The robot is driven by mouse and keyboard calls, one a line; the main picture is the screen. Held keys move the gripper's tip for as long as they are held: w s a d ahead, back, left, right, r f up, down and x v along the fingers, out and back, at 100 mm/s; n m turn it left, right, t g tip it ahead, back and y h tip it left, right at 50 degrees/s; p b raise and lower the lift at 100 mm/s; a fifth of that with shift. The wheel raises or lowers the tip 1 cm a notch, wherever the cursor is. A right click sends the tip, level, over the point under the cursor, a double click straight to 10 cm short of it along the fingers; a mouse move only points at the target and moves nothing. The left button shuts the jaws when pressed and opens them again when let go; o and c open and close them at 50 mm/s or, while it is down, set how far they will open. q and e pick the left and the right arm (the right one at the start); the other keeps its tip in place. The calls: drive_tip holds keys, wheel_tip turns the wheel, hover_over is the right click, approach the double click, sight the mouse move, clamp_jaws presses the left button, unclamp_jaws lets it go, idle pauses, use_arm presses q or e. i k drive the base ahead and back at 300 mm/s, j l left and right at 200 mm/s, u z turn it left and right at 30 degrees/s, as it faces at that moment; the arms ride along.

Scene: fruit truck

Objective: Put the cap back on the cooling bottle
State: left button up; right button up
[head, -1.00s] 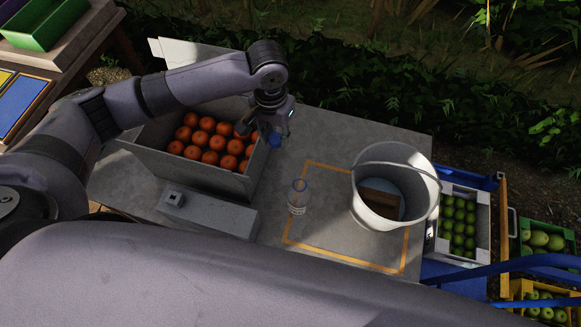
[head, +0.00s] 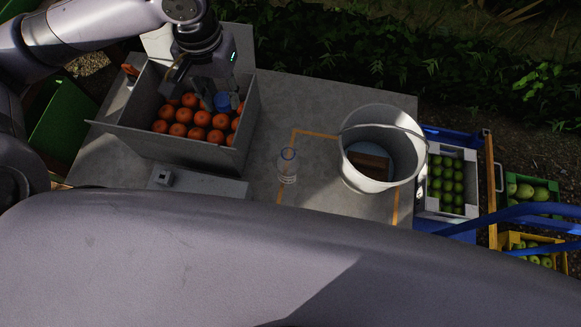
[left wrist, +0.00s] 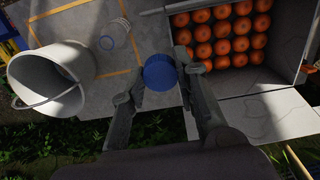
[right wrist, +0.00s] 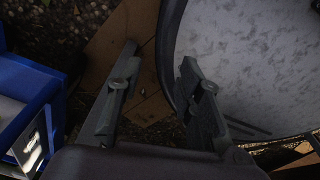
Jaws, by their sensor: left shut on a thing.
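The clear cooling bottle (head: 287,170) stands upright and uncapped on the grey table, left of the bucket; it also shows in the left wrist view (left wrist: 114,38). My left gripper (head: 222,103) is shut on the blue cap (head: 222,100), and in the head view it appears over the crate of orange fruit, up and left of the bottle. In the left wrist view the cap (left wrist: 160,72) sits between the fingertips, apart from the bottle. My right gripper (right wrist: 159,55) is open and empty, its fingers apart beside a large pale round vessel; it is not visible in the head view.
The grey crate (head: 190,152) with orange fruit stands on the table's left. A white bucket (head: 350,165) with a raised handle stands right of the bottle. A grey block (head: 200,185) lies in front of the crate. An orange outline (head: 320,133) marks the tabletop.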

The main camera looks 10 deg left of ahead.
sight(288, 162)
drive_tip(key=z, duration=1.2)
drive_tip(key=k+j, duration=0.35)
drive_tip(key=j, duration=0.15)
drive_tip(key=k+j, duration=0.4)
drive_tip(key=i+j+z, duration=0.05)
drive_tip(key=j, duration=0.05)
